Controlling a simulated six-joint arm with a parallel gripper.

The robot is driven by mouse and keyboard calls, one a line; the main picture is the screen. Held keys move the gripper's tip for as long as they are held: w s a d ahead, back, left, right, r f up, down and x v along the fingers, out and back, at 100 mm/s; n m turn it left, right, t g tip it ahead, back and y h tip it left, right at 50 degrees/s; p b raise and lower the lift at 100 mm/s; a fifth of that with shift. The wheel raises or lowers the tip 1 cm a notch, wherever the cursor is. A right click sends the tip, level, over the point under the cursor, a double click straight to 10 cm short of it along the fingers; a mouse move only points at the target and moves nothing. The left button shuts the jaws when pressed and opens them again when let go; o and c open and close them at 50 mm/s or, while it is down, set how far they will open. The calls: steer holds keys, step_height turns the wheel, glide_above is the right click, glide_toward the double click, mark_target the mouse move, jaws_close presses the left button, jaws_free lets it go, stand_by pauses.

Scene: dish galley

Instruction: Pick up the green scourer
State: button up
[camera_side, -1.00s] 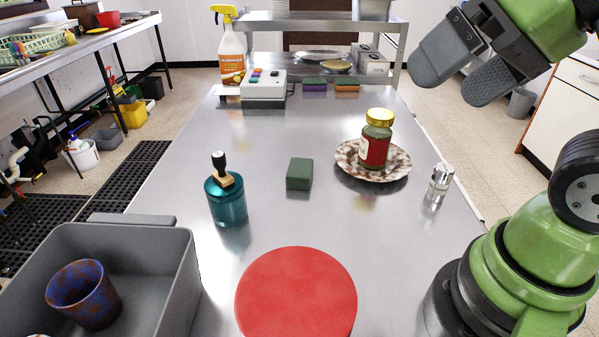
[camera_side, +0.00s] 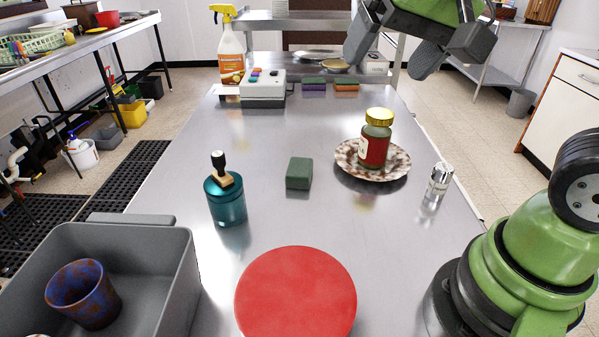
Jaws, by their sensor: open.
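The green scourer (camera_side: 299,173) is a small dark green block lying on the steel table, near the middle. Nothing covers it. My gripper (camera_side: 388,68) is at the top right, above the far part of the table, well up and away from the scourer. Its two grey fingers are spread apart with nothing between them.
A teal canister (camera_side: 226,203) with a black-handled stamp on top stands left of the scourer. A speckled plate (camera_side: 397,176) bearing a red-labelled jar (camera_side: 375,145) is to its right, near a small shaker (camera_side: 440,180). A red disc (camera_side: 296,295) and grey bin (camera_side: 175,285) are in front.

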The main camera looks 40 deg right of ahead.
steer(key=w+d+f+m+g+h, duration=0.1)
steer(key=w+f+m+g+h, duration=0.1)
steer(key=w+f, duration=0.8)
steer(key=m+h, duration=0.1)
steer(key=m, duration=0.1)
glide_toward(299, 167)
steer(key=shift+g, duration=0.3)
steer(key=x, duration=0.4)
steer(key=shift+w+f, duration=0.25)
steer(key=shift+x, duration=2.95)
steer(key=shift+d, duration=0.1)
steer(key=c, duration=1)
